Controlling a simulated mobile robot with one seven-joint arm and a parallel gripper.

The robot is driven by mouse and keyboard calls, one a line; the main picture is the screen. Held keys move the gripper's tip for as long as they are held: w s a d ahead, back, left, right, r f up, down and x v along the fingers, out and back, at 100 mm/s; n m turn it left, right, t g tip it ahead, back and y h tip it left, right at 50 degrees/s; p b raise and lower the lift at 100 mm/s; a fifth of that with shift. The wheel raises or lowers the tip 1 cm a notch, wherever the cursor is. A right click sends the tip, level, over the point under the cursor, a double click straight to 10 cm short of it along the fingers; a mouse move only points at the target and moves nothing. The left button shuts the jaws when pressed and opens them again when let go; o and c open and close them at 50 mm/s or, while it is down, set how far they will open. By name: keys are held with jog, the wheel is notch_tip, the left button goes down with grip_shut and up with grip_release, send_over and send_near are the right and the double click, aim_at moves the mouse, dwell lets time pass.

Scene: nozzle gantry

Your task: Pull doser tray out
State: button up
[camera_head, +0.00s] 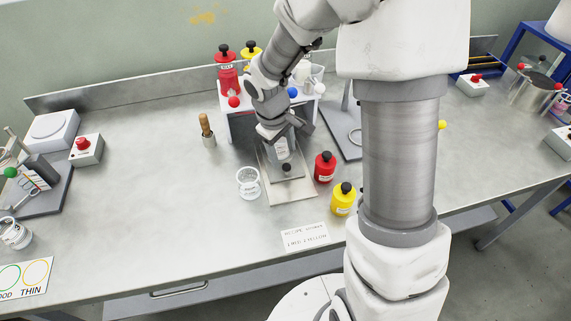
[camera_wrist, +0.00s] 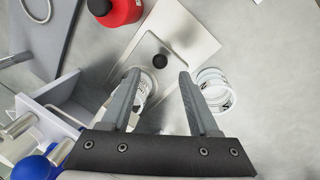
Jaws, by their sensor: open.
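The doser tray (camera_head: 297,190) is a flat pale plate with a black knob (camera_head: 287,168) near its front, sticking out from under the white nozzle gantry (camera_head: 238,125). In the wrist view the tray (camera_wrist: 190,38) and knob (camera_wrist: 160,61) lie beyond my fingertips. A pale cup with a printed label (camera_head: 281,149) stands on the tray behind the knob. My gripper (camera_head: 287,131) is open above the cup, pointing down. In the wrist view my gripper (camera_wrist: 158,76) has the cup partly behind its left finger; I cannot tell whether they touch. The tray's rear is hidden.
A clear glass beaker (camera_head: 248,183) stands just left of the tray. Red (camera_head: 325,167) and yellow (camera_head: 343,198) bottles stand close on its right. A brush in a holder (camera_head: 207,131) is to the left. A label card (camera_head: 305,237) lies in front; bare table is left of it.

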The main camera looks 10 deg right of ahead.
aim_at(286, 165)
jog(key=f, duration=0.4)
jog(key=d+f, duration=0.1)
jog(key=f, duration=0.1)
jog(key=shift+w+b, duration=0.35)
jog(key=shift+c, duration=0.3)
grip_shut()
dwell(0.8)
